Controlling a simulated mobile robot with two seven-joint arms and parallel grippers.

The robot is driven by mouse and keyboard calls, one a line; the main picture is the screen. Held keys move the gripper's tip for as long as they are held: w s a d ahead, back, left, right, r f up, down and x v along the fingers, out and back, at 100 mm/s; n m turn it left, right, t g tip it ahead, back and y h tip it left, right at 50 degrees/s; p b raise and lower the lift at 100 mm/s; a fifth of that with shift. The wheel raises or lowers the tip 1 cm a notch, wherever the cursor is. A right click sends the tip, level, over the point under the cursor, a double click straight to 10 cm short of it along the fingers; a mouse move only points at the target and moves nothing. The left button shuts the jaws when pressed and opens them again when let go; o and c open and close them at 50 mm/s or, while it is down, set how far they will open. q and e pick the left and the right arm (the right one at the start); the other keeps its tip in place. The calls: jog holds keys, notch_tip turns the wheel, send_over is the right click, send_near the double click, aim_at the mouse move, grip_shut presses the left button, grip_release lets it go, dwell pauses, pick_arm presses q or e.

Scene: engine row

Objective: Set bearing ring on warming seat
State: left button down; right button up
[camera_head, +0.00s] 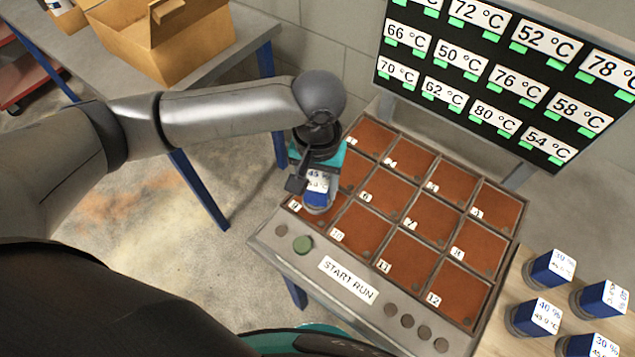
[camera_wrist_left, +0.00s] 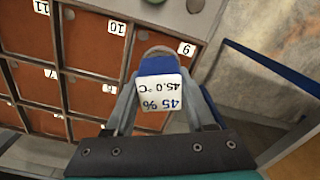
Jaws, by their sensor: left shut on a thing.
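My left gripper (camera_head: 308,188) is shut on a bearing ring (camera_head: 318,203) with a blue side and a white label. In the left wrist view the ring (camera_wrist_left: 155,65) sits between the fingers, and its label reads 45 % and 45.0 °C. The gripper holds it over the warming seat (camera_head: 345,215) numbered 9, at the front left corner of the grid. Seat 9 also shows in the left wrist view (camera_wrist_left: 172,40), partly hidden by the ring. I cannot tell whether the ring touches the seat. My right gripper is not in view.
Brown numbered seats fill the framed grid; those in clear view are empty. A temperature display (camera_head: 500,80) stands behind it. A START RUN plate (camera_head: 348,280) and a green button (camera_head: 303,244) are in front. Several labelled blue parts (camera_head: 550,272) stand at right. A cardboard box (camera_head: 165,35) is at left.

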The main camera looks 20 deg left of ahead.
pick_arm(q)
jog(key=shift+c, duration=1.2)
grip_release()
jog(key=shift+f, duration=0.1)
notch_tip(320, 180, up, 12)
jog(key=p, duration=0.2)
